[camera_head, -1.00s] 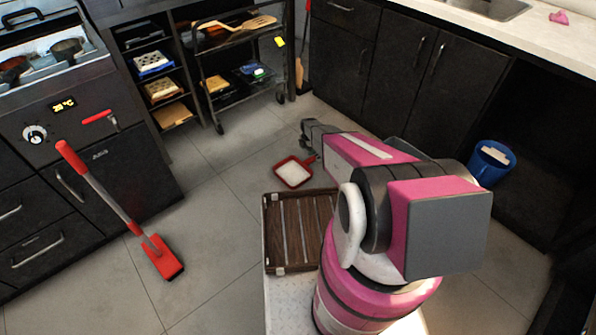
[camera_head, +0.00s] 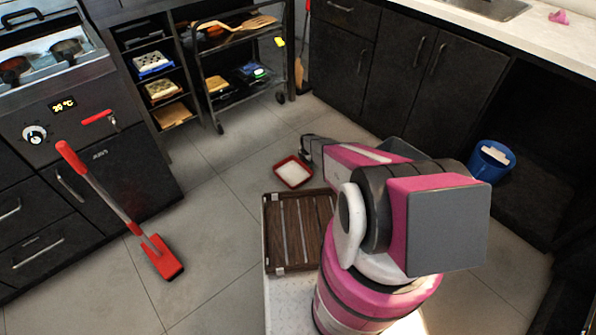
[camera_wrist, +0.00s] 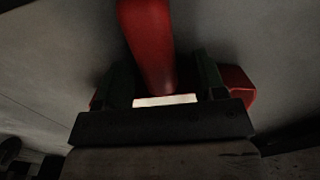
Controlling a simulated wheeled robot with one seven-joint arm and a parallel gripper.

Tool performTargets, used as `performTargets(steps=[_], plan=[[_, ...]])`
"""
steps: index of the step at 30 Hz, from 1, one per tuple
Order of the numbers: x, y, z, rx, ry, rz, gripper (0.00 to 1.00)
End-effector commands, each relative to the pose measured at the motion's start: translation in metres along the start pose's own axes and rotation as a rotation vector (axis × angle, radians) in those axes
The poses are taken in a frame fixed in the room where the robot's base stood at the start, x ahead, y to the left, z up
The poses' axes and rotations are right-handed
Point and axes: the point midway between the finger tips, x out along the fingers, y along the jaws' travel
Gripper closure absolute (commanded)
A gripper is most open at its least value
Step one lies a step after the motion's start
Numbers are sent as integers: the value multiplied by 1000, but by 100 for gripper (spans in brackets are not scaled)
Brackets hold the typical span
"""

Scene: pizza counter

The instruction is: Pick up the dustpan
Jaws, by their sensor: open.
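The dustpan (camera_head: 293,172) lies on the tiled floor in the head view, a red pan with a white inside. Its handle side is hidden by my arm there. In the wrist view its red handle (camera_wrist: 147,38) runs down from the top edge between the two dark fingers of my gripper (camera_wrist: 161,70). Parts of the red pan and a white strip show beyond the fingers. My gripper is open around the handle; whether either finger touches it I cannot tell.
A red broom (camera_head: 162,255) stands tilted at the left by the dark fryer cabinet (camera_head: 120,185). A wheeled rack (camera_head: 245,75) stands at the back. A blue bucket (camera_head: 491,161) is at the right by the counter cabinets (camera_head: 430,75). The floor around the dustpan is clear.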

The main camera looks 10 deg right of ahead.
Motion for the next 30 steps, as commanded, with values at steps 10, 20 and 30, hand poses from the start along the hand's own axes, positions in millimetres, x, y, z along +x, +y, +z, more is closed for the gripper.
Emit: performTargets(steps=[10,20,30], plan=[[2,0,0,0,0,0,72],[1,0,0,0,0,0,100],[-24,-1,0,0,-1,1,100]])
